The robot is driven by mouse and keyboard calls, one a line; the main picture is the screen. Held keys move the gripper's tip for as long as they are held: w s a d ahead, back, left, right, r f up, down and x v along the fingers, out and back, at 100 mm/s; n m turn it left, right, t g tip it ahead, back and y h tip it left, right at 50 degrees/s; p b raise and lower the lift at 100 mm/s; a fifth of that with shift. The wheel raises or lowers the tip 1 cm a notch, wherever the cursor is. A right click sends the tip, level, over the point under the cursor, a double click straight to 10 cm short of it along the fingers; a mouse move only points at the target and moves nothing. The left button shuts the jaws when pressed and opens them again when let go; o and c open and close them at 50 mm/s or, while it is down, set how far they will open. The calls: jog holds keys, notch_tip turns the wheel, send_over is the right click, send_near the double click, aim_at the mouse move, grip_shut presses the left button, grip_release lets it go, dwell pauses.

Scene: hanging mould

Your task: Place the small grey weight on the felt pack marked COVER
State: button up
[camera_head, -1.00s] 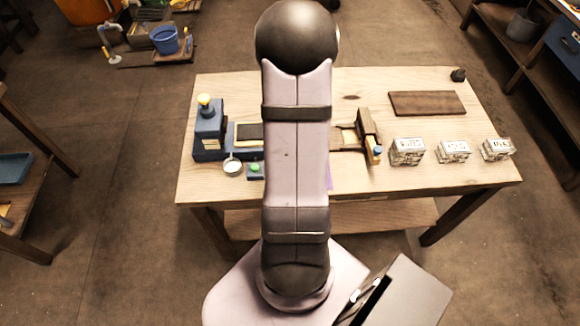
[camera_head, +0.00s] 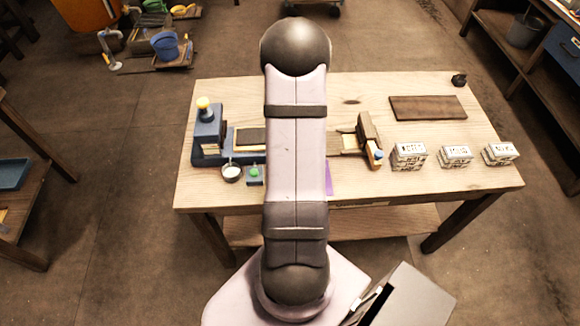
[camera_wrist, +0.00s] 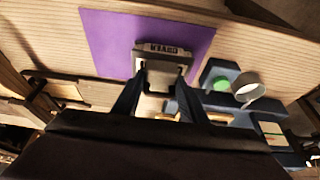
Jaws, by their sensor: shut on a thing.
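The felt pack marked COVER (camera_wrist: 163,48) lies on a purple sheet in the wrist view, its label upside down. My gripper (camera_wrist: 162,76) is directly over this pack, its two dark fingers pointing down at it. It is shut on a small grey piece (camera_wrist: 163,70), which I take to be the small grey weight. The fingers and foreshortening partly hide it, and I cannot tell whether it touches the pack. In the head view my arm hides the gripper, the weight and this pack.
The purple sheet (camera_wrist: 98,40) lies near the table's front edge. A green button (camera_head: 255,173) and a small cup (camera_head: 231,173) stand beside a blue press (camera_head: 207,135). Several labelled blocks (camera_head: 408,157) stand at the right. A brown board (camera_head: 428,107) lies behind them.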

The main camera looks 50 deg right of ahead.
jog(key=shift+f, duration=0.15)
jog(key=o, duration=1.2)
jog(key=shift+v, duration=0.8)
jog(key=p+v, duration=0.3)
jog(key=v, duration=0.7)
jog(key=shift+r+p, duration=0.4)
